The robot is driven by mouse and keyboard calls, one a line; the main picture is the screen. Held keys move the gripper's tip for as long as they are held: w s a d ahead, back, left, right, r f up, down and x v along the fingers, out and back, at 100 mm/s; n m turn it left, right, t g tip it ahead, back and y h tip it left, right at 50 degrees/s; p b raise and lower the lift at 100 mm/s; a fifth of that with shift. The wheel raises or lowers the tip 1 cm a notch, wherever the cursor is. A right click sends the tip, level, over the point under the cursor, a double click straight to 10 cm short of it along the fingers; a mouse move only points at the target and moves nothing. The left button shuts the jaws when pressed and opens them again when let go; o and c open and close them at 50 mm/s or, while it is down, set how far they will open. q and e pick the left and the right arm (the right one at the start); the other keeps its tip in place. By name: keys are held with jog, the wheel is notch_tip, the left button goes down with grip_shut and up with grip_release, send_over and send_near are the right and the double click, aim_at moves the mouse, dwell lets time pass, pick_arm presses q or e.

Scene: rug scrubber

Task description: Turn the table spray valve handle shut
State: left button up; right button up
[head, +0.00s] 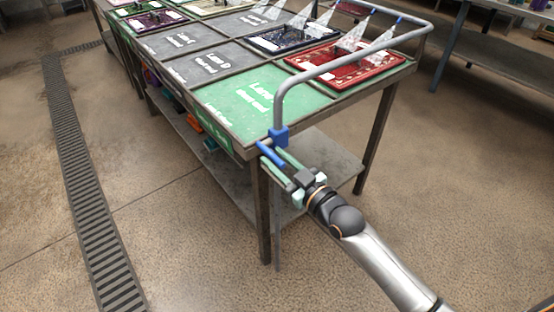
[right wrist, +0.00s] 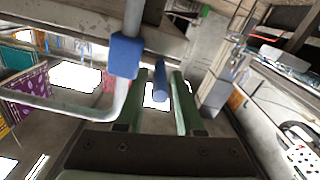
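The spray valve has a blue body (head: 279,136) on the grey pipe (head: 277,108) at the table's front corner. Its blue lever handle (head: 271,153) sticks out from the corner toward my right gripper. My right gripper (head: 274,158) has green fingers, spread apart, one on either side of the handle. In the right wrist view the handle (right wrist: 160,93) lies between the two fingers (right wrist: 160,76) with gaps on both sides. The blue valve body (right wrist: 126,56) is left of the fingers there. White spray cones (head: 353,38) come from the pipe. My left gripper is out of view.
The table has a green lane panel (head: 262,98) at the near end and grey panels behind. A red rug (head: 345,68) and a dark blue rug (head: 290,38) lie under the sprays. A lower shelf (head: 235,165) and table legs are near my gripper. A floor drain (head: 85,185) runs left.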

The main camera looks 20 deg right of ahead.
grip_shut()
dwell(1.1)
